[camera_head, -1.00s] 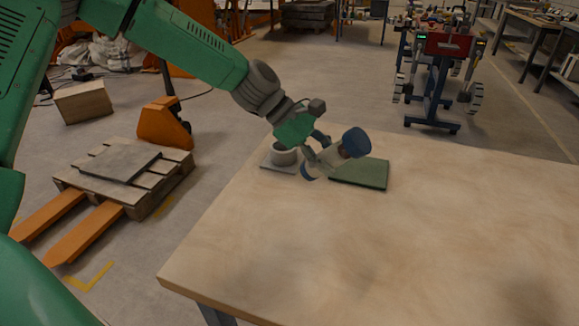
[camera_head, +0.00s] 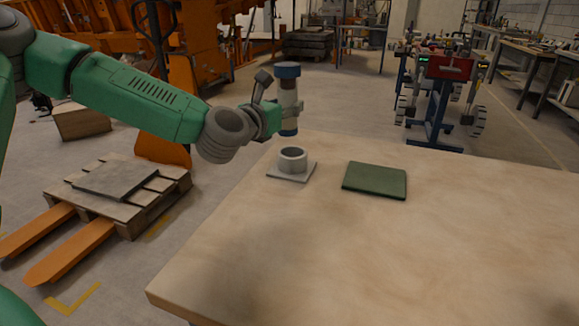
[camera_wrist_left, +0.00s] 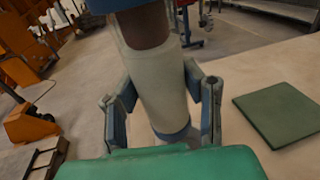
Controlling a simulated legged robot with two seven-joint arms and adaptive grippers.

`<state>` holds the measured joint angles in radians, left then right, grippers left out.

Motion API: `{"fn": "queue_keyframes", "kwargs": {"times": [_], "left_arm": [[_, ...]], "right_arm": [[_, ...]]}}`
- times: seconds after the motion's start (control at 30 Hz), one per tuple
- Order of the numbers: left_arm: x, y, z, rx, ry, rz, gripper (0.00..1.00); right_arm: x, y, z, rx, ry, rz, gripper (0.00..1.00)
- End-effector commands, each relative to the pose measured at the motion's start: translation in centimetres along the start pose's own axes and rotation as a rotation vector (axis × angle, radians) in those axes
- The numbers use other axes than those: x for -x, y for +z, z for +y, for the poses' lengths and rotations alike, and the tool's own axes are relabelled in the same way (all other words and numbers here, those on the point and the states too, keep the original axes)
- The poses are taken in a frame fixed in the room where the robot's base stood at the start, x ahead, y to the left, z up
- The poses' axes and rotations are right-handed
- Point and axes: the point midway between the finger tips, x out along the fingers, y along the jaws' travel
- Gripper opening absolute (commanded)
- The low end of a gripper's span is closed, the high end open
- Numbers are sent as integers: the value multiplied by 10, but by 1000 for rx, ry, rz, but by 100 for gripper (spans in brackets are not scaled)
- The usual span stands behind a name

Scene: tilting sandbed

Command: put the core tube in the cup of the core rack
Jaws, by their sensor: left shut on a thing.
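The core tube (camera_head: 288,98) is a pale clear cylinder with blue ends and dark material inside. My left gripper (camera_head: 285,107) is shut on it and holds it upright in the air, just above and behind the cup in the head view. In the left wrist view the tube (camera_wrist_left: 158,85) stands between the fingers of the left gripper (camera_wrist_left: 165,105), its top cut off by the frame. The core rack (camera_head: 291,172) is a grey square plate with a round open cup (camera_head: 293,160), on the table's far left part. The cup is hidden in the wrist view. My right gripper is not in view.
A dark green flat pad (camera_head: 375,180) lies on the wooden table (camera_head: 400,250), right of the rack; it also shows in the wrist view. The table's front and right are bare.

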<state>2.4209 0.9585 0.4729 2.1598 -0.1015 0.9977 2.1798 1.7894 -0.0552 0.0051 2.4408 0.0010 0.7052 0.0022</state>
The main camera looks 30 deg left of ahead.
Motion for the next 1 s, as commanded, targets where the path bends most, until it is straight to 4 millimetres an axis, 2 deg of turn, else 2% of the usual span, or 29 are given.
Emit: {"fn": "queue_keyframes", "kwargs": {"times": [0.13,0.27,0.43,0.6,0.67,0.87,0.9,0.93,1.0], "left_arm": [[-1,-30,-7,-13,-2,2,0],[-2,-45,-12,-18,-3,-1,0],[-2,-58,-9,-12,-4,-1,0],[-4,-86,-5,-8,-7,5,0],[-4,-92,-5,-7,-7,4,0],[-3,-92,-5,-8,-4,5,0],[-3,-92,-6,-9,-3,8,49],[-3,-92,-6,-10,-3,8,56],[-3,-92,-6,-10,-3,7,56]], "right_arm": [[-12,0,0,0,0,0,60],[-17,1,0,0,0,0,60],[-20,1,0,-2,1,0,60],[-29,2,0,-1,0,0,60],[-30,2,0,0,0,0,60],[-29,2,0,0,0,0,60],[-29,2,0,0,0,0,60],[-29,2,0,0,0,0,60],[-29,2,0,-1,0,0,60]]}}
